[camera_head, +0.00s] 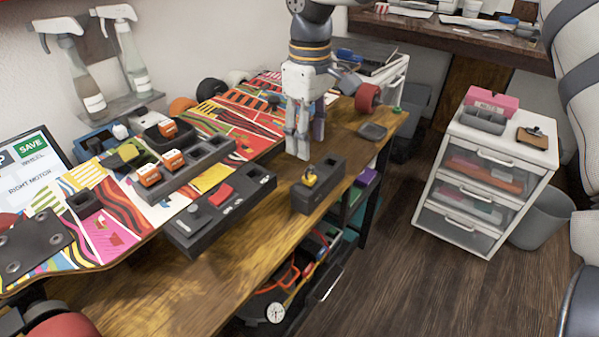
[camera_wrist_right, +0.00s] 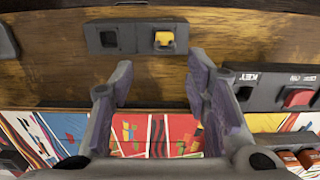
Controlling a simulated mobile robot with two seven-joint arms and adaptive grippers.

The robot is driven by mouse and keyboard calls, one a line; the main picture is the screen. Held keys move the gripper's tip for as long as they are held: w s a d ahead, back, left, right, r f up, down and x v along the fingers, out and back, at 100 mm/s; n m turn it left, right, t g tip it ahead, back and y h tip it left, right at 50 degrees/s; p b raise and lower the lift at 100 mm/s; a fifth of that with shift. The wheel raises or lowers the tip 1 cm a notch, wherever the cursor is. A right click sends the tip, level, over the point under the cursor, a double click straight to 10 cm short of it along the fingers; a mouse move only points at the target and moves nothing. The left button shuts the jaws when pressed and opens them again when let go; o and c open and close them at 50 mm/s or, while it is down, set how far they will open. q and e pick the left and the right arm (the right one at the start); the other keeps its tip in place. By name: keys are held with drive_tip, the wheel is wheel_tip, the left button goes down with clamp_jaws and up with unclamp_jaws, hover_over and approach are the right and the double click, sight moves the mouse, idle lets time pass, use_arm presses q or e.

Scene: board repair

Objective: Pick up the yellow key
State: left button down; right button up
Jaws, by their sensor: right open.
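The yellow key (camera_head: 310,177) sits in a dark two-slot holder (camera_head: 330,176) near the front edge of the wooden workbench. In the right wrist view the yellow key (camera_wrist_right: 164,40) stands in the right slot of the holder (camera_wrist_right: 127,37), and the left slot is empty. My right gripper (camera_head: 302,148) points down behind the holder, apart from the key. In the right wrist view its fingers (camera_wrist_right: 160,78) are spread with nothing between them, and the key lies ahead of the fingertips. My left gripper is not in view.
A colourful skateboard deck (camera_head: 110,235) lies along the bench. A dark panel with a red button (camera_head: 221,194) is left of the holder. Orange-topped motor blocks (camera_head: 172,160) sit in a tray. A white drawer cabinet (camera_head: 488,165) stands right. Bare wood surrounds the holder.

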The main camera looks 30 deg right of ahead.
sight(310, 166)
drive_tip(key=f, duration=0.5)
drive_tip(key=s+f, duration=0.1)
drive_tip(key=f, duration=0.1)
drive_tip(key=shift+a+f, duration=0.1)
drive_tip(key=shift+f, duration=0.1)
clamp_jaws()
